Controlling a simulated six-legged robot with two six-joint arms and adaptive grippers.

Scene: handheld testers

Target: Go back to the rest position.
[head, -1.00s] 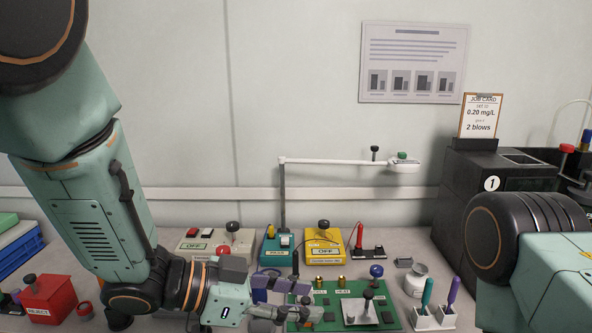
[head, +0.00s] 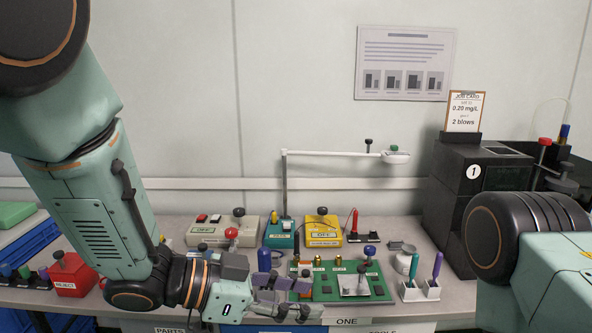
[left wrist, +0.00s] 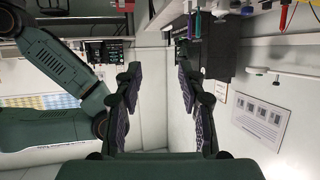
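My left gripper (head: 284,300) is at the bottom middle of the head view, in front of the green board (head: 325,287) on the bench. In the left wrist view its two fingers (left wrist: 158,95) stand wide apart with nothing between them. My right arm comes in at the right edge of the head view, but its gripper is out of the frame. The job card (head: 464,111) reads 0.20 mg/L and 2 blows and stands on the black box marked 1 (head: 470,200).
A grey tester (head: 215,232), a teal one (head: 281,235) and a yellow one (head: 323,231) stand along the back of the bench. A red reject box (head: 75,275) is at the left. A white pen holder (head: 420,291) stands right of the green board. A lamp arm (head: 335,154) spans above.

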